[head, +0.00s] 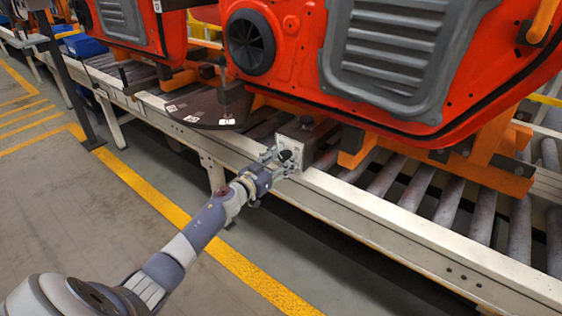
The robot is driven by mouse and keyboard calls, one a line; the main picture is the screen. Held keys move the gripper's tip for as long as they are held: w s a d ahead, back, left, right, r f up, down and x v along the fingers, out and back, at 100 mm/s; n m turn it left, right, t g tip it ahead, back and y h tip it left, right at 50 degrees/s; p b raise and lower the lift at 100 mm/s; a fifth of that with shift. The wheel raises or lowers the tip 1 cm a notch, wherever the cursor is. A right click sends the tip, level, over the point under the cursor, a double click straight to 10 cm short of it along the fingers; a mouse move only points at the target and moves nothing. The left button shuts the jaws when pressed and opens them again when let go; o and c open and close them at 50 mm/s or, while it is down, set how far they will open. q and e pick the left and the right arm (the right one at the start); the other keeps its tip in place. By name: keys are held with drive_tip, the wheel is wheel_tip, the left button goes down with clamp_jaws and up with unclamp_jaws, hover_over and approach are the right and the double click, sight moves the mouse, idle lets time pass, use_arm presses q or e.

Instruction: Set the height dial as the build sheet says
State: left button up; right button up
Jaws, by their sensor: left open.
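A small pale plate (294,138) with a dark round knob (286,155), which looks like the height dial, is fixed at the near rail of the roller line. My left gripper (279,160) is open right at the knob, its fingers on either side of it. I cannot tell whether they touch the knob. The knob's marks and setting are too small to read and partly hidden by the fingers. No readable build sheet shows. My right gripper is not in view.
Orange-red door panels (300,60) stand on orange carriers above the rollers (420,190). A dark round plate with small white labels (207,110) sticks out left of the dial. A post (68,80) stands at far left. The floor in front is clear.

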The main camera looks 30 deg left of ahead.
use_arm(q)
drive_tip(key=c, duration=1.1)
drive_tip(key=shift+o, duration=0.2)
drive_tip(key=shift+m, duration=0.3)
